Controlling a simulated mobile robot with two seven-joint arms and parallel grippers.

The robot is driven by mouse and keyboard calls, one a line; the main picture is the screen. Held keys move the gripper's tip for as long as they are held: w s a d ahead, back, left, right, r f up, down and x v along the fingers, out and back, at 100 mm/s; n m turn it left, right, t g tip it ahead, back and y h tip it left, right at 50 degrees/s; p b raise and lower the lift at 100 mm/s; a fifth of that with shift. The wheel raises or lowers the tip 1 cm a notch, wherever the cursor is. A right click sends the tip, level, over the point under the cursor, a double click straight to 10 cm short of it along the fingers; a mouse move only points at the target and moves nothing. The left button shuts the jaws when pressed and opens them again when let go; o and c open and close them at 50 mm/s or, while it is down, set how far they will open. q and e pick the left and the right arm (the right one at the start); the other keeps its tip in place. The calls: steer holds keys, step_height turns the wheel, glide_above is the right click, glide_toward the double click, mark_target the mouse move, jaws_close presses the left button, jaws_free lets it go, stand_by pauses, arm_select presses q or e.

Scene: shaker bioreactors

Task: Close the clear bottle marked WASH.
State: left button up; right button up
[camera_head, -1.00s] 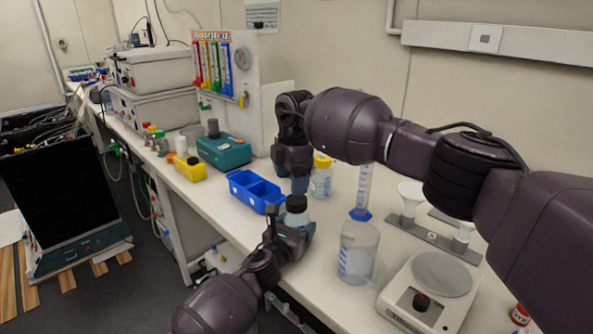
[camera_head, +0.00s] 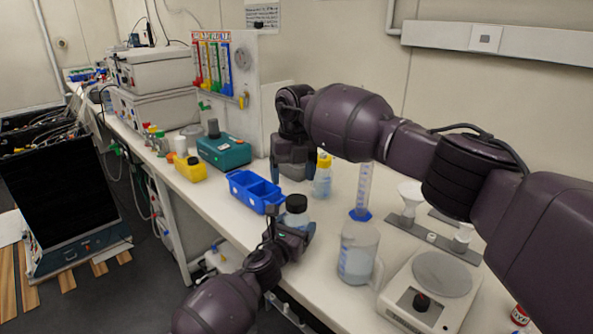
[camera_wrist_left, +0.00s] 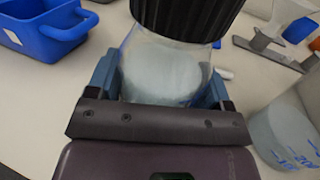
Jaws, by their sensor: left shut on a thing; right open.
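A clear bottle (camera_head: 297,219) with a black ribbed cap (camera_head: 296,203) stands near the front edge of the bench. My left gripper (camera_head: 291,233) is shut on its body. The left wrist view shows the bottle (camera_wrist_left: 163,73) between the two fingers, with the black cap (camera_wrist_left: 187,15) at its top. I cannot tell how tightly the cap sits, and no WASH marking is readable. My right gripper (camera_head: 293,168) is open, points down and is behind the held bottle, apart from it. Its fingertips are hard to make out.
A yellow-capped bottle (camera_head: 322,178) stands just right of my right gripper. A large clear vessel (camera_head: 357,252), a measuring cylinder (camera_head: 363,190) and a balance (camera_head: 428,290) stand to the right.

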mark_target(297, 199)
steer(key=n, duration=0.7)
steer(key=shift+d+r, duration=0.1)
steer(key=shift+r, duration=0.1)
steer(key=n, duration=0.5)
steer(key=shift+d+r, duration=0.1)
steer(key=shift+d, duration=0.05)
steer(key=n, duration=0.5)
steer(key=shift+d+n+h, duration=0.1)
steer(key=shift+n+h, duration=0.2)
steer(key=shift+n, duration=0.1)
steer(key=n, duration=0.5)
steer(key=shift+d+n, duration=0.1)
steer(key=shift+n, duration=0.3)
steer(key=shift+f, duration=4)
steer(key=shift+c, duration=0.2)
